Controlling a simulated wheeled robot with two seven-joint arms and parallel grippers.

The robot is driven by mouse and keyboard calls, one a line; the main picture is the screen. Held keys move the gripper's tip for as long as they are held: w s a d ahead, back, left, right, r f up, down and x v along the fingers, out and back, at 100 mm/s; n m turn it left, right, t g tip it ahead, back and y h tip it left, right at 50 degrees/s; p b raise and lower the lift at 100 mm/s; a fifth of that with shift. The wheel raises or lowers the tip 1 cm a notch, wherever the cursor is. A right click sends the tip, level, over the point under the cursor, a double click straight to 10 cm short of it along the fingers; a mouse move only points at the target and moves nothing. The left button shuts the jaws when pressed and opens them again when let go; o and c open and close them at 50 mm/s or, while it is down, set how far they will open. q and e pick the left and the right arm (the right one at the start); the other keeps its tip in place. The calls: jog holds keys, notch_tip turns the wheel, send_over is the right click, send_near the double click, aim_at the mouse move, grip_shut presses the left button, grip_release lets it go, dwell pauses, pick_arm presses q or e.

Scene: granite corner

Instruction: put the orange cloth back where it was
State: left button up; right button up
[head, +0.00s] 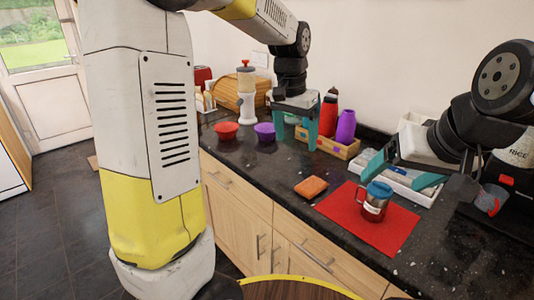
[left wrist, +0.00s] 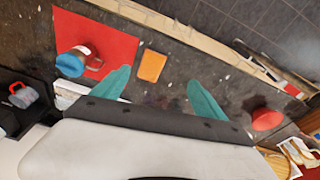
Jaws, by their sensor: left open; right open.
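The orange cloth (head: 311,187) lies folded flat on the dark granite counter, just left of the red mat (head: 395,231). In the left wrist view the cloth (left wrist: 152,65) lies below and between the fingers, nearer one fingertip, with nothing gripping it. My left gripper (head: 300,140) is open and empty above the back of the counter, in front of the wooden box. My right gripper (head: 398,190) is open and empty, over the white tray behind the red mat.
A steel mug with a blue lid (head: 374,202) stands on the red mat. Red bowl (head: 226,130) and purple bowl (head: 265,132) stand left. A wooden box (head: 330,142) with a red bottle (head: 328,115) and purple bottle (head: 345,127) stands behind. Counter around the cloth is clear.

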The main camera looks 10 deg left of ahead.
pick_arm(q)
jog(key=s+a+r+n+t, duration=0.1)
jog(key=s+a, duration=0.1)
jog(key=s, duration=0.4)
jog(key=s+a+r+n+t, duration=0.1)
jog(key=s+a+n+t, duration=0.1)
jog(key=s, duration=0.5)
jog(key=s+a+r+n+t+h, duration=0.1)
jog(key=s+a, duration=0.3)
jog(key=s, duration=0.3)
jog(key=shift+a+r+n+t, duration=0.15)
jog(key=shift+r+n+t, duration=0.25)
jog(key=shift+s, duration=0.1)
